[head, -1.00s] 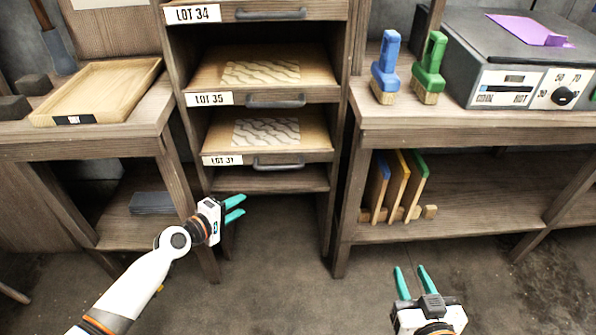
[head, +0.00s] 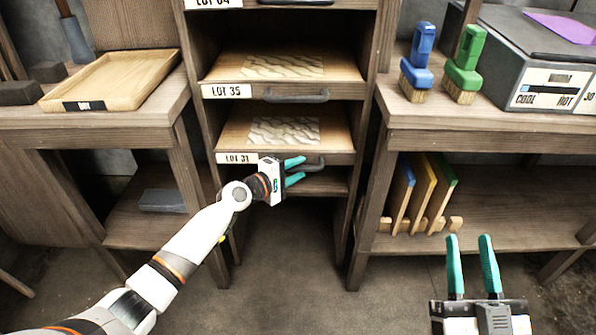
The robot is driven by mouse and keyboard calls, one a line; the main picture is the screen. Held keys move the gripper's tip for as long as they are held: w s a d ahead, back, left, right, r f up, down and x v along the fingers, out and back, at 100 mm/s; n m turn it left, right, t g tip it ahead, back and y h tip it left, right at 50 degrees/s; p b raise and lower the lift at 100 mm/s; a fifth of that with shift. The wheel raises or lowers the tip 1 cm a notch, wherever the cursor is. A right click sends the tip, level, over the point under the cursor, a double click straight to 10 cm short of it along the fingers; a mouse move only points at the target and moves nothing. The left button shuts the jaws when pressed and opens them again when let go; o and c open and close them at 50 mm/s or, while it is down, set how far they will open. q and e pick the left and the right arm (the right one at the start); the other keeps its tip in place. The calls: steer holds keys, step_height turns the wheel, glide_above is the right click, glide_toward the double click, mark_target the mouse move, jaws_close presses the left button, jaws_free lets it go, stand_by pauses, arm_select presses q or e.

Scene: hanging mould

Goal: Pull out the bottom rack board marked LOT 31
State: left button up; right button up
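The bottom rack board marked LOT 31 (head: 235,158) sits in the wooden rack and carries a pale wavy-patterned slab (head: 283,130). Its dark handle (head: 314,164) is on the front edge, partly hidden by my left gripper. My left gripper (head: 304,171) is in front of the handle, its two teal fingers apart, one above the other. I cannot tell whether the handle lies between the fingers or behind them. My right gripper (head: 470,240) is open and empty, low at the right, over the floor.
The LOT 35 board (head: 230,91) with its handle is just above. A bare bottom shelf (head: 325,184) lies below the LOT 31 board. Benches stand on both sides, with a wooden tray (head: 115,82) at left and brushes (head: 418,60) at right. The floor in front is clear.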

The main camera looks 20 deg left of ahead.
arm_select(q)
steer(key=shift+w+d, duration=0.2)
steer(key=shift+w, duration=0.2)
arm_select(e)
steer(key=shift+s+r+t, duration=0.25)
steer(key=shift+r+t, duration=0.15)
steer(key=shift+r, duration=0.05)
arm_select(q)
jaws_close()
